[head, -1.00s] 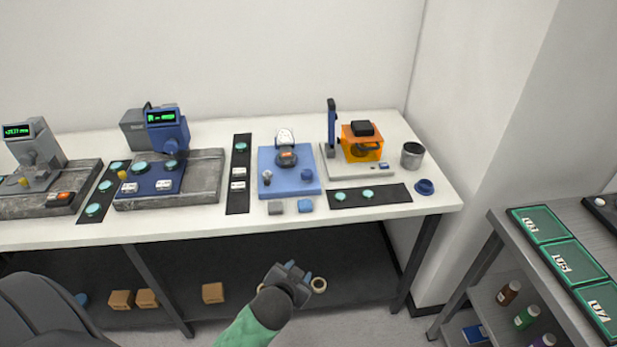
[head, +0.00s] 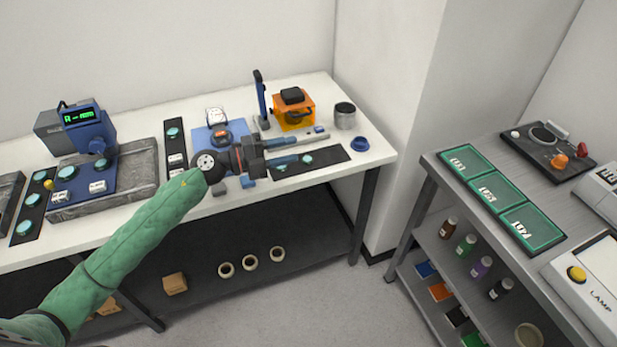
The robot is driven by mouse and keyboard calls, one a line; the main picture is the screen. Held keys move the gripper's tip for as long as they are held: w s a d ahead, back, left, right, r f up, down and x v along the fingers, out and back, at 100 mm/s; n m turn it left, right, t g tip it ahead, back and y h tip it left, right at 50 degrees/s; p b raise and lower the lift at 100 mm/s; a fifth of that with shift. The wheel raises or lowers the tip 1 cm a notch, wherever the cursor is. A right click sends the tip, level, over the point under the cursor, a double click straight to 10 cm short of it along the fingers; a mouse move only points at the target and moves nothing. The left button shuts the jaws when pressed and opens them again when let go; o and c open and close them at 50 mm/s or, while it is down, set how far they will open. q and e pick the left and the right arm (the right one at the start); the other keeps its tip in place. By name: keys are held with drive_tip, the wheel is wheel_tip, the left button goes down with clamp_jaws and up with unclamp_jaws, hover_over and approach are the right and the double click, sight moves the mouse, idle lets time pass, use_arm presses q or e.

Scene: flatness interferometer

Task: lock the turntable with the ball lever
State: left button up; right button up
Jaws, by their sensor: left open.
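On the cart at the right, a dark base plate (head: 553,150) carries a round silver disc (head: 543,134) that looks like the turntable. Around it are a small white ball (head: 515,134), an orange knob (head: 559,161) and a red piece (head: 582,150). I cannot tell for sure which is the ball lever or how it is set. My left gripper (head: 322,144) is open and appears empty over the white bench, well left of this plate, its fingers pointing right. It partly hides the blue stand and dark strip behind it. My right gripper is not in view.
The cart top also holds green pads (head: 498,192) and a lamp box with a yellow button (head: 577,273). An orange box device (head: 294,113), a grey cup (head: 345,116) and a blue dish (head: 360,144) stand at the bench's right end. A gap separates bench and cart.

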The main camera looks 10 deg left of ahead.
use_arm(q)
drive_tip(key=w+a+f+m+g+y, duration=0.15)
drive_tip(key=a+y, duration=0.35)
drive_tip(key=a, duration=0.5)
drive_tip(key=w+a+f+g+y, duration=0.1)
drive_tip(key=a+g+y, duration=0.25)
drive_tip(key=a, duration=0.55)
drive_tip(key=w+a+f+m+g+y, duration=0.1)
drive_tip(key=a+f+g+y, duration=0.1)
drive_tip(key=a+y, duration=0.6)
drive_tip(key=f+p, duration=0.1)
drive_tip(key=f, duration=0.1)
drive_tip(key=f+h+p, duration=0.1)
drive_tip(key=f, duration=0.1)
drive_tip(key=f+h+p, duration=0.1)
drive_tip(key=shift+w+a+f+n, duration=0.25)
drive_tip(key=shift+f, duration=0.15)
drive_tip(key=shift+d+f, duration=0.1)
drive_tip(key=shift+f, duration=0.6)
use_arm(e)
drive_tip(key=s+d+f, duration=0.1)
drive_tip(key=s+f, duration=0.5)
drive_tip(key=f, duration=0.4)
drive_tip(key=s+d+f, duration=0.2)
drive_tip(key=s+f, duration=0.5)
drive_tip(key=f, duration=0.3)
use_arm(q)
drive_tip(key=shift+c, duration=0.2)
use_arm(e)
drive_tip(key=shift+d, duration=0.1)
